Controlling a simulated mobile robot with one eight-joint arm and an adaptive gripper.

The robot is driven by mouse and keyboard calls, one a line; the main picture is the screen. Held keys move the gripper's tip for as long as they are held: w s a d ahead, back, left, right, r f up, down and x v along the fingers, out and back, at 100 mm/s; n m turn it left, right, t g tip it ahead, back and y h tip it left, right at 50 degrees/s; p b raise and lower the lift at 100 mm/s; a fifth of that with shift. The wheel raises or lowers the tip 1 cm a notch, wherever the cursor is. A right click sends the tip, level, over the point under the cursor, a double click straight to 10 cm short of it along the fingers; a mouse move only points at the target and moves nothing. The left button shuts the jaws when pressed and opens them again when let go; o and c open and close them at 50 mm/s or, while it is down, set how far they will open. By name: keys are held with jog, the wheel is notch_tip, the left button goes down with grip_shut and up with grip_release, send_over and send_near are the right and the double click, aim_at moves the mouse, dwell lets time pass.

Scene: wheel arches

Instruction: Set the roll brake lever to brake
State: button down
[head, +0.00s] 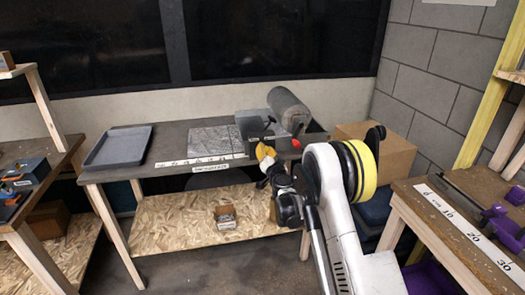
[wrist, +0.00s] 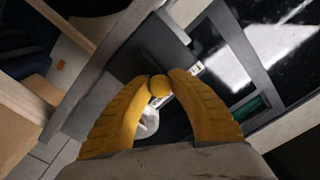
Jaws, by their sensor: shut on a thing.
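The grey box of the roll unit (head: 254,127) stands on the dark bench, with a grey roll (head: 288,108) behind it. A red knob (head: 296,143) shows at its right front. My gripper (head: 265,152) is at the front face of this box.
A grey tray (head: 118,147) and a grey patterned plate (head: 208,139) lie on the bench, left of the box. A small carton (head: 226,217) stands on the lower shelf. A large cardboard box (head: 385,150) is to the right, behind my arm. A bench with a number strip (head: 470,232) stands at the right.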

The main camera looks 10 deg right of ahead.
jog(key=m, duration=0.1)
jog(key=d+m, duration=0.1)
jog(key=m, duration=0.2)
jog(key=shift+d+f+m, duration=0.3)
jog(key=shift+d+m, duration=0.05)
jog(key=shift+m, duration=0.05)
dwell(0.4)
jog(key=c, duration=1.2)
grip_release()
jog(key=shift+o, duration=0.2)
jog(key=shift+s, duration=0.1)
jog(key=s, duration=1.2)
